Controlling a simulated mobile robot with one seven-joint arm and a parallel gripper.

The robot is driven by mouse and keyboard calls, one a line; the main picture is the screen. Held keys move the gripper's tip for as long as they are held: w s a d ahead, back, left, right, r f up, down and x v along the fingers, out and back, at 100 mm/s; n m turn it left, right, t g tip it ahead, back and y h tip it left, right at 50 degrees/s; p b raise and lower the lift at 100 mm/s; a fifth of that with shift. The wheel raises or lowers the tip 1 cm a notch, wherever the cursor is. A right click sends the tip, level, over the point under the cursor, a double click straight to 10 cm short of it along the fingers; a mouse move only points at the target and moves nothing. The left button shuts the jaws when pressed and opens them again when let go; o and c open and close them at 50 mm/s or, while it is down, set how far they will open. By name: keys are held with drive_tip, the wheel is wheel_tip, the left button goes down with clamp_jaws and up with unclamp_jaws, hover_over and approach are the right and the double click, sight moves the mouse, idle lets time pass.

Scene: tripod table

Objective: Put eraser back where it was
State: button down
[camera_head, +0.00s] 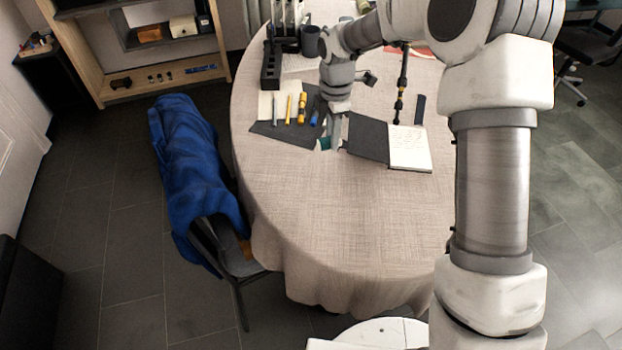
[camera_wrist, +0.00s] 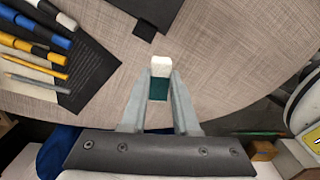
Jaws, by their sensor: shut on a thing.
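The eraser (camera_wrist: 160,66), with a white end and a dark green body, is between the two fingers of my gripper (camera_wrist: 160,80) in the wrist view. My gripper is shut on it, with the white end sticking out past the fingertips. In the head view my gripper (camera_head: 329,146) points down over the table, between the dark mat with pens and the dark notebook. A bit of the eraser's green (camera_head: 324,143) shows there. I cannot tell whether the eraser touches the cloth.
The dark mat (camera_head: 264,130) holds several pens and markers. A dark notebook (camera_head: 368,138) with a white written page (camera_head: 410,148) lies to the right. A black organizer (camera_head: 270,66) and a mug (camera_head: 310,41) stand behind. The front tablecloth (camera_head: 335,215) is clear. A chair with a blue cover (camera_head: 190,150) stands left.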

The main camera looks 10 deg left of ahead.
drive_tip(key=b, duration=0.1)
hover_over(311, 184)
wheel_tip(311, 184, down, 4)
drive_tip(key=shift+w+d+f, duration=0.1)
drive_tip(key=shift+w+f, duration=0.05)
drive_tip(key=shift+f, duration=0.05)
drive_tip(key=shift+f+b, duration=0.7)
drive_tip(key=shift+f, duration=1.3)
drive_tip(key=shift+f, duration=0.1)
drive_tip(key=shift+f, duration=0.1)
drive_tip(key=c, duration=0.7)
unclamp_jaws()
drive_tip(key=shift+o, duration=0.2)
